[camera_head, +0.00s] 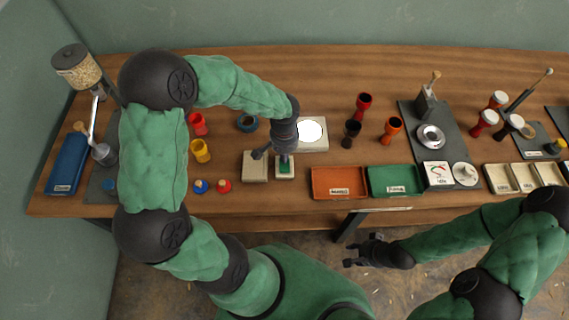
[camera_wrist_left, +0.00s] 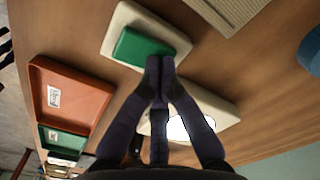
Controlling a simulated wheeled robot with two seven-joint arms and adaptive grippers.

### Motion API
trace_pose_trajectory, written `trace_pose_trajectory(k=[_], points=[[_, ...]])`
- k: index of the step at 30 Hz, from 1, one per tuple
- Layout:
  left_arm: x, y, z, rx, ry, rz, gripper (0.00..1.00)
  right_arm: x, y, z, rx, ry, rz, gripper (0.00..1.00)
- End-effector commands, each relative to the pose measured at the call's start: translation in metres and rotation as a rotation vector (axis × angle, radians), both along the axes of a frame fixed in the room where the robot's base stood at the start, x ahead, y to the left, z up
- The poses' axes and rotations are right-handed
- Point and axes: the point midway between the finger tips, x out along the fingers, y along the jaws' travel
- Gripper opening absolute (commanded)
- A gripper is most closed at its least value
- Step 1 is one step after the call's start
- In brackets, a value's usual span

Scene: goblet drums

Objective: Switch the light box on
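The light box (camera_head: 322,146) is a cream box with a bright white disc on top. It also shows in the left wrist view (camera_wrist_left: 222,108), partly behind the fingers. In front of it is a cream switch base with a green rocker or button (camera_head: 285,168), seen larger in the left wrist view (camera_wrist_left: 140,46). My left gripper (camera_head: 284,157) points down at the green part; its fingertips (camera_wrist_left: 160,64) are together and overlap the green part's edge in view. I cannot tell whether they touch it. My right gripper (camera_head: 358,250) is open and empty, off the table's front edge.
A cream ribbed block (camera_head: 255,167) lies left of the switch. An orange tray (camera_head: 338,194) and a green tray (camera_head: 391,193) lie to the right. Red, dark and orange goblets (camera_head: 363,104) stand behind. Yellow and red cups (camera_head: 201,151) stand left.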

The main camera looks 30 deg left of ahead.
Motion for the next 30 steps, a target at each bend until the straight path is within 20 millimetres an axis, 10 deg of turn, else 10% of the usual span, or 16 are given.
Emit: trace_pose_trajectory(k=[30], points=[[0.0, 0.0, 0.067, 0.0, 0.0, 0.0, 0.0, 0.0, 0.0, 0.051, 0.0, 0.0, 0.0, 0.4]])
